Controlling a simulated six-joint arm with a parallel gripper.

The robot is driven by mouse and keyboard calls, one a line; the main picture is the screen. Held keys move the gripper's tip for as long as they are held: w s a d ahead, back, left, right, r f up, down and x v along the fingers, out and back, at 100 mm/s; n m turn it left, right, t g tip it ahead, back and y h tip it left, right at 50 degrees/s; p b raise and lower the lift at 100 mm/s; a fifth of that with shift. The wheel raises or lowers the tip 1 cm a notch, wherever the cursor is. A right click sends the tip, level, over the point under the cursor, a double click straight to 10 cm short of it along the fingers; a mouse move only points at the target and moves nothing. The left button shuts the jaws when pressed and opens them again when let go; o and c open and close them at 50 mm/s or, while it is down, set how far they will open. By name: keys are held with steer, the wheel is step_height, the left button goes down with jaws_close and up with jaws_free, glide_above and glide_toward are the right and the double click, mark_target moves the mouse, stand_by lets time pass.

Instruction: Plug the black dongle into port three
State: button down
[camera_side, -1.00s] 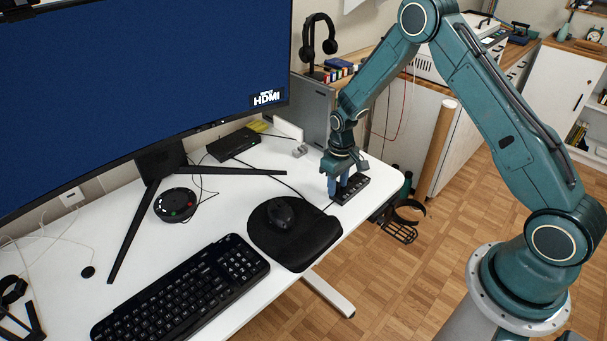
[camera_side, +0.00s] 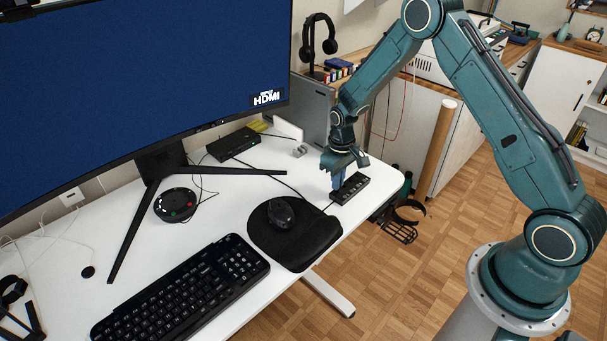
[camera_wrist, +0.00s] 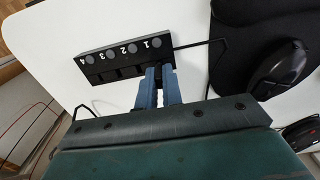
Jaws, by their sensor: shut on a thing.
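The black hub (camera_wrist: 122,58) lies on the white desk, with its ports labelled 1 to 4 from right to left in the wrist view. It also shows in the side view (camera_side: 352,187), near the desk's right edge. My gripper (camera_wrist: 159,72) has its blue fingers at the port-one end of the hub; it shows in the side view (camera_side: 338,186) just over the hub's left end. The fingers are shut on a small dark thing, taken to be the black dongle, mostly hidden between them. Port three's label is clear of the fingers.
A black cable (camera_wrist: 190,45) runs from the hub's port-one end. The mouse (camera_side: 281,213) on its black pad (camera_side: 305,243) lies nearby. The monitor's stand foot (camera_side: 235,171) reaches across the desk. The desk's right edge is close to the hub.

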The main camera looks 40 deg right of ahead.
steer(key=shift+r, duration=0.65)
steer(key=shift+r, duration=0.35)
steer(key=shift+r, duration=0.35)
steer(key=shift+r, duration=0.35)
steer(key=shift+r, duration=0.35)
steer(key=shift+r, duration=0.35)
steer(key=shift+d+r, duration=0.1)
